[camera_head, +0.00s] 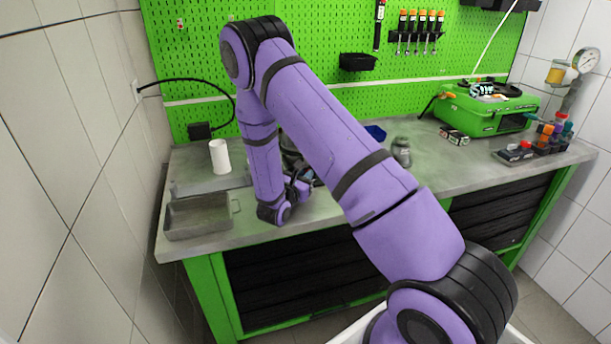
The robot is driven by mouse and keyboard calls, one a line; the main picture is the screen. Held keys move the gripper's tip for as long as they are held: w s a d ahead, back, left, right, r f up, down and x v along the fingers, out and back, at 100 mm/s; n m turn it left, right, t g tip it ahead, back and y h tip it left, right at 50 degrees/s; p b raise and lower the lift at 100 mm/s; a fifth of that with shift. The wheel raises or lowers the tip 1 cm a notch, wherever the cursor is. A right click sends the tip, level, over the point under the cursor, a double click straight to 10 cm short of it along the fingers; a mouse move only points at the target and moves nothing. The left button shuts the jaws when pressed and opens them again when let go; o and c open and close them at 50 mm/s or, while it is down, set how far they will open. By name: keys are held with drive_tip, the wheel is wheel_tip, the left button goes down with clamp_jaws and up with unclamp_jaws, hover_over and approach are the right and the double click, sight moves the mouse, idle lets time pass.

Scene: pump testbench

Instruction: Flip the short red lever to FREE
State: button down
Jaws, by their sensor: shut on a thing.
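The short red lever does not show; my own arm crosses the middle of the bench and covers that area. My wrist hangs low over the front middle of the bench. My gripper (316,182) is only just visible at the right end of the wrist, and its fingers are hidden behind my arm. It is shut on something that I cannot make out. A dark metallic part (291,154) shows in the gap between my arm links, mostly covered. Any FREE marking is hidden.
The grey bench (345,215) carries a metal tray (200,217) and a white cylinder (220,157) at left. A grey metal part (402,152) and a blue bowl (376,132) stand right of my arm. A green case (488,110) sits back right. The right front bench is clear.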

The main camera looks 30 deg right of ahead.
drive_tip(key=shift+w+a+f+n+t+h, duration=0.15)
drive_tip(key=shift+a+n+t+h, duration=0.3)
drive_tip(key=shift+n+t+h, duration=0.35)
drive_tip(key=c, duration=1.4)
unclamp_jaws()
drive_tip(key=shift+g, duration=0.3)
